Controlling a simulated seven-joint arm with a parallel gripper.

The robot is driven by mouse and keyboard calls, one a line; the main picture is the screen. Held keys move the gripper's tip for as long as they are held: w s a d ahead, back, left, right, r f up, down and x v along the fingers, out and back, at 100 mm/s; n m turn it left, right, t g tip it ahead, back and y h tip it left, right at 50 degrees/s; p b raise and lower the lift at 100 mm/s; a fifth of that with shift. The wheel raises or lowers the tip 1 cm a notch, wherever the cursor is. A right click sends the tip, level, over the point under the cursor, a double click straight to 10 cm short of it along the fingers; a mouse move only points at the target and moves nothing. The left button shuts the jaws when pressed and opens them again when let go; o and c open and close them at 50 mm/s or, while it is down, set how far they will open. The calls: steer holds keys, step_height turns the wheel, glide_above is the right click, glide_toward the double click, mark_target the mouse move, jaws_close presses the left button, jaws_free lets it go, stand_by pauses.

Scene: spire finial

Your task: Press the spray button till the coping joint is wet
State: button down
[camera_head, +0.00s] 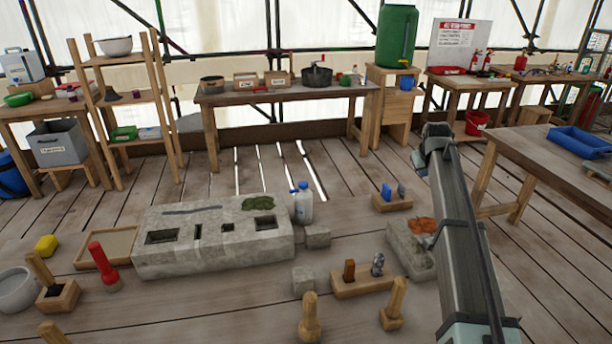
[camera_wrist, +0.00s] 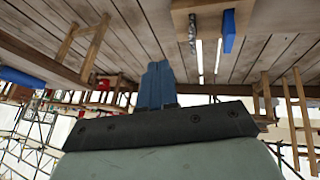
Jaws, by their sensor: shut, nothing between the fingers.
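The spray bottle (camera_head: 302,206), white with a blue top, stands upright at the right end of the long grey stone coping (camera_head: 215,255). A dark strip (camera_head: 192,210) runs along the coping's top; I cannot tell whether it is the joint or whether it is wet. My gripper (camera_wrist: 158,68) shows in the wrist view with its blue-grey fingers together and nothing between them. It is apart from the bottle, which is not seen in the wrist view. In the head view my arm stands at the right, and I cannot make out the fingers there.
A stone with an orange patch (camera_head: 410,248) lies close to my arm. A red torch-like object (camera_head: 103,267) and wooden-handled tools (camera_head: 310,318) stand in front. Workbenches line the back.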

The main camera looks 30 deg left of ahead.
steer(key=s+a+r+g, duration=0.1)
steer(key=s+a+r, duration=0.3)
steer(key=s+a, duration=0.4)
steer(key=s+a+r+g, duration=0.1)
steer(key=s+a+r, duration=0.4)
steer(key=s+a, duration=0.4)
steer(key=s+a+r+n+g, duration=0.1)
steer(key=s+a+r+g, duration=0.1)
steer(key=s+a+r, duration=0.3)
steer(key=s+a, duration=0.3)
steer(key=a, duration=0.4)
steer(key=shift+s+y, duration=0.35)
steer(key=shift+y, duration=0.05)
glide_above(303, 183)
steer(key=f, duration=1.1)
steer(key=shift+s+d+f, duration=0.2)
steer(key=shift+d+f, duration=0.1)
steer(key=shift+f, duration=1)
steer(key=shift+f, duration=0.85)
